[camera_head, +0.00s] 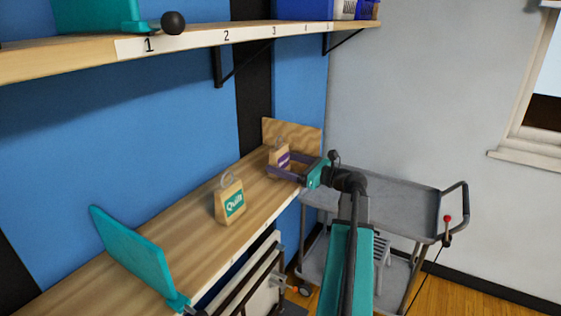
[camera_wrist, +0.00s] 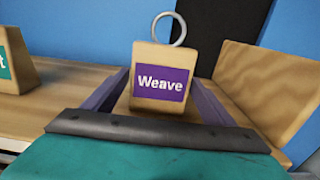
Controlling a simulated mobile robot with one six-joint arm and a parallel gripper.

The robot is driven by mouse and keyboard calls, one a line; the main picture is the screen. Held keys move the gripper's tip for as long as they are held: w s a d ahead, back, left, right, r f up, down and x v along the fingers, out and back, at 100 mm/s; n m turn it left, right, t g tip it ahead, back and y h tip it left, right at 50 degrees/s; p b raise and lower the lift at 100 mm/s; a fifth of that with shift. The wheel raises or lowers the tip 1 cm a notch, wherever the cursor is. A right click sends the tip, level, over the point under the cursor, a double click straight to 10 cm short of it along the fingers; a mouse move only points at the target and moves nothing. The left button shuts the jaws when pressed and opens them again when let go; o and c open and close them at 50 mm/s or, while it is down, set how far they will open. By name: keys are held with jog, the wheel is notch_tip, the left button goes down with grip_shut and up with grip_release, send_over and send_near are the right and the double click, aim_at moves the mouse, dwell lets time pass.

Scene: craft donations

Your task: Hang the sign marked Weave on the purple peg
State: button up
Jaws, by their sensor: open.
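The Weave sign (camera_wrist: 161,84) is a tan block with a purple label and a metal ring on top. It stands upright on the wooden bench, near its far end, and also shows in the head view (camera_head: 273,156). My gripper (camera_head: 282,168) is open, with its two purple fingers on either side of the sign's lower part. In the wrist view its fingers (camera_wrist: 158,95) flank the block; I cannot tell whether they touch it. The Quilt sign (camera_head: 229,203), with a teal label and a ring, stands nearer on the bench. I see no purple peg in either view.
A wooden end board (camera_head: 292,136) stands upright behind the Weave sign. A teal panel (camera_head: 135,250) stands on the near bench (camera_head: 190,240). A numbered shelf (camera_head: 190,42) with a black ball (camera_head: 173,22) hangs above. A grey cart (camera_head: 400,205) stands right of the bench.

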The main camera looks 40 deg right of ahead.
aim_at(283, 155)
jog(key=shift+w+a, duration=0.2)
jog(key=shift+w, duration=0.45)
jog(key=c, duration=0.8)
jog(key=shift+r+p, duration=1.5)
jog(key=shift+r, duration=0.05)
jog(key=shift+s, duration=0.15)
jog(key=p+v, duration=0.3)
jog(key=v, duration=1.2)
jog(key=shift+s+d, duration=0.2)
jog(key=shift+s, duration=0.15)
jog(key=shift+s, duration=0.1)
